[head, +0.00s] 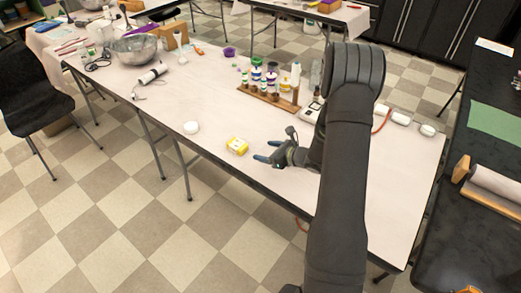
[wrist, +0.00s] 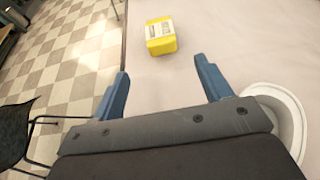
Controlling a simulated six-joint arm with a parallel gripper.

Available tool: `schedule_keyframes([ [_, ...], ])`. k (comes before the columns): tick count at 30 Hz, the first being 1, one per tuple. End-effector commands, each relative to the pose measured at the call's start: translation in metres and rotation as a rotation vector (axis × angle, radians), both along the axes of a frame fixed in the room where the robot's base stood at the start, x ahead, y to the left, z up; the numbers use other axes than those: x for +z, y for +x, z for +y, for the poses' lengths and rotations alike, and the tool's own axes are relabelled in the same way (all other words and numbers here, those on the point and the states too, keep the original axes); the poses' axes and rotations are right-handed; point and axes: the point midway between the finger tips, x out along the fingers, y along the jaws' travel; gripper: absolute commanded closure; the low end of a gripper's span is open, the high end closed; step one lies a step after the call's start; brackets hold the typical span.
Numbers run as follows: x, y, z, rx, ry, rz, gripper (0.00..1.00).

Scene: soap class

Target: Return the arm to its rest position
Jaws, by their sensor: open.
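My gripper (head: 266,156) is over the near part of the pale table (head: 215,95), its blue fingers spread and nothing between them. In the wrist view my gripper (wrist: 165,85) is also open and empty. A small yellow block with a white label (head: 237,146) lies on the table just left of the fingertips in the head view. In the wrist view the yellow block (wrist: 161,37) lies beyond the fingers, apart from them. My arm hides part of the table's right side.
A wooden rack with several bottles (head: 268,97) stands behind. A metal bowl (head: 139,48) is at the far left. In the wrist view a white round bowl (wrist: 290,112) is beside the right finger.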

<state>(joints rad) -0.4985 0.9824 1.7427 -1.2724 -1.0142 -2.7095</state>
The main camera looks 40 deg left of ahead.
Motion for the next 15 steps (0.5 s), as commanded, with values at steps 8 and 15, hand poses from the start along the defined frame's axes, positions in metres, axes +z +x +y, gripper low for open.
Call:
schedule_keyframes([
  [8, 0.000, 0.000, -0.001, 0.001, 0.000, 0.000, 0.29],
  [15, -0.004, -0.001, 0.011, 0.004, 0.000, -0.001, 0.29],
])
